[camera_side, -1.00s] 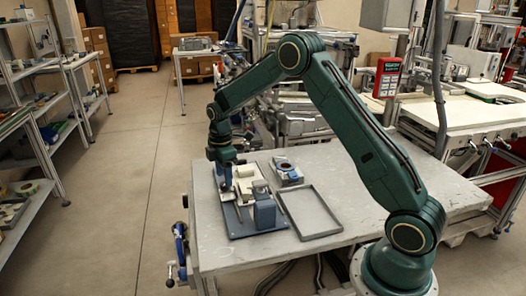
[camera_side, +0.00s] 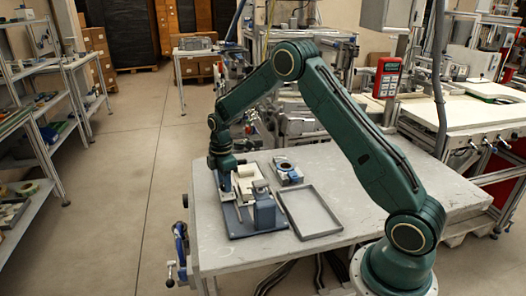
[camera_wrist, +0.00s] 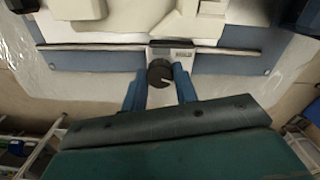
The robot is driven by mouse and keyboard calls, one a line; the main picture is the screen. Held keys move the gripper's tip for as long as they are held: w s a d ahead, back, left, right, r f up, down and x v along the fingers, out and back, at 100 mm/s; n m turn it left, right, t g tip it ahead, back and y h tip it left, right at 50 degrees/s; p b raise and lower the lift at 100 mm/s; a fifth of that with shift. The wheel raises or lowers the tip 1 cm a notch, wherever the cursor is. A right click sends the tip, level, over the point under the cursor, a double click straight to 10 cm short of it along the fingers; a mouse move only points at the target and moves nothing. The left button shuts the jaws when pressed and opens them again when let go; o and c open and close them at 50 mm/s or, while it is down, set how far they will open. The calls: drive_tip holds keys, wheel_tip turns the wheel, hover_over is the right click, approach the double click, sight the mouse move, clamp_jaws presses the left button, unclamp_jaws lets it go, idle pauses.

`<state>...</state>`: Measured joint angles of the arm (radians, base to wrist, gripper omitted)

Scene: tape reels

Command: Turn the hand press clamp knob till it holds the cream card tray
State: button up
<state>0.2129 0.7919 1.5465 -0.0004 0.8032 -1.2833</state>
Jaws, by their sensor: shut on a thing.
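In the wrist view the dark round clamp knob (camera_wrist: 159,73) with a pale mark lies between the two blue fingers of my gripper (camera_wrist: 159,84), which is shut on it. The blue-grey press base (camera_wrist: 226,64) lies beyond the knob, with a cream body (camera_wrist: 165,16) at the top edge that I take for the card tray. In the side view the cream tray (camera_side: 247,176) sits on the press base (camera_side: 240,226), and my gripper (camera_side: 226,186) is at its left. The knob is hidden there, and I cannot tell whether the clamp touches the tray.
A blue-grey block (camera_side: 264,212) stands on the base's near end. An empty grey tray (camera_side: 311,213) lies to its right. A blue fixture with a dark ring (camera_side: 287,171) stands behind. The worktable's right part (camera_side: 375,205) is clear.

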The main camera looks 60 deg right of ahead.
drive_tip(key=shift+m, duration=0.3)
drive_tip(key=m, duration=2)
drive_tip(key=shift+m, duration=0.4)
idle(0.3)
drive_tip(key=o, duration=1)
